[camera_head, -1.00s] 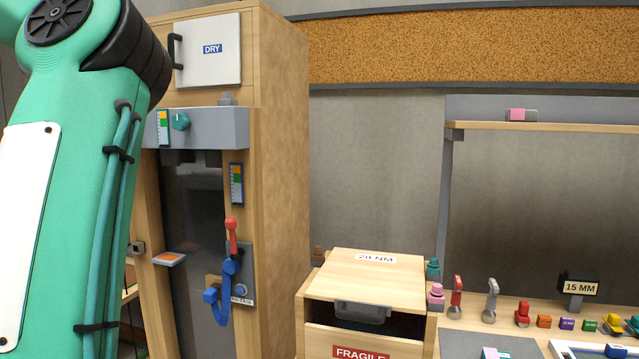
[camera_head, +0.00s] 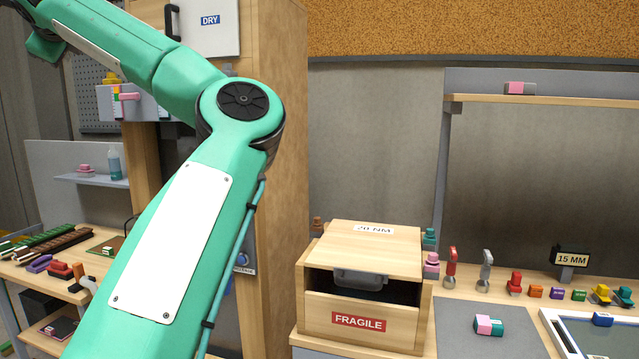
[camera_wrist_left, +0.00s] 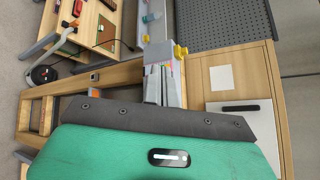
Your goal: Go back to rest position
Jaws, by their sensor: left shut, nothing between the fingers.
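My left arm crosses the left half of the head view, with its elbow in front of the tall wooden cabinet (camera_head: 281,180). Its forearm runs up and out at the upper left; its fingers cannot be made out there. In the left wrist view my left gripper (camera_wrist_left: 154,94) is shut and empty, its fingers showing beyond the dark edge of the green wrist. My right gripper is not in view.
A wooden box marked FRAGILE (camera_head: 318,312) stands at the centre right. A shelf (camera_head: 560,100) and a bench with several small coloured parts are at the right. A bench (camera_head: 102,240) with tools is at the left. A pegboard (camera_wrist_left: 232,22) shows in the left wrist view.

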